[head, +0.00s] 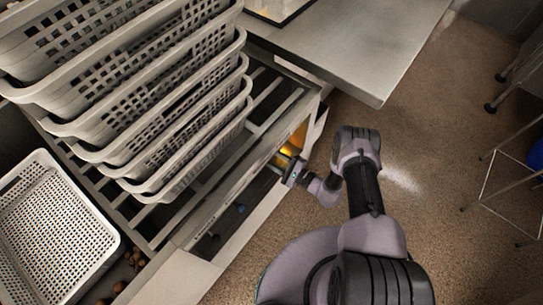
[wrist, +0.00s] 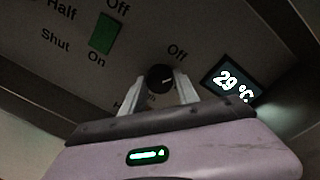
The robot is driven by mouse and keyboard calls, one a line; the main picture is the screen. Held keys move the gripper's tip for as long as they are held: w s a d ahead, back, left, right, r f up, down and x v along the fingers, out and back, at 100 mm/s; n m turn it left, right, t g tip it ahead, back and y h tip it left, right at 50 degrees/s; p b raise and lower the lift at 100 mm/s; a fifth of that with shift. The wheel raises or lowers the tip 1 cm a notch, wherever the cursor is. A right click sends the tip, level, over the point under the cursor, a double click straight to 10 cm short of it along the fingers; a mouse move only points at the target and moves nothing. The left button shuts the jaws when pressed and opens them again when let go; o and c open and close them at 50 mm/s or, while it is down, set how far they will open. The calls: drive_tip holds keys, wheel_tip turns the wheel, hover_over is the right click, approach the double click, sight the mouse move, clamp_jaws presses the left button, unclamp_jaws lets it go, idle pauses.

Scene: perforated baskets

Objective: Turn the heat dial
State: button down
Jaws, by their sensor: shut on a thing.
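The heat dial (wrist: 159,77) is a round black knob with a light pointer mark on a dark panel in the wrist view. My gripper (wrist: 158,88) reaches up to it with its two pale fingers on either side, shut on the dial. "Off" is printed above the dial, and the lettering below it is mostly hidden by my gripper. In the head view my gripper (head: 291,172) is at the front of the rack unit, beside a yellow-orange glow; the dial itself cannot be made out there.
A display (wrist: 231,84) reading 29 °C is right of the dial. A green switch (wrist: 104,34) is to the left. Stacked perforated baskets (head: 150,120) stand on the slatted rack. A metal table (head: 365,50) juts out behind my arm.

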drive_tip(key=n+p, duration=0.2)
drive_tip(key=n, duration=0.4)
drive_tip(key=shift+t, duration=0.3)
idle(0.3)
drive_tip(key=c, duration=0.9)
unclamp_jaws()
drive_tip(key=p+v, duration=0.1)
drive_tip(key=v, duration=0.4)
drive_tip(key=p+v, duration=0.1)
drive_tip(key=v, duration=0.5)
drive_tip(key=p+v, duration=0.1)
drive_tip(key=v, duration=0.5)
drive_tip(key=shift+s+d+r, duration=0.1)
drive_tip(key=shift+s+r, duration=0.1)
drive_tip(key=shift+r, duration=0.05)
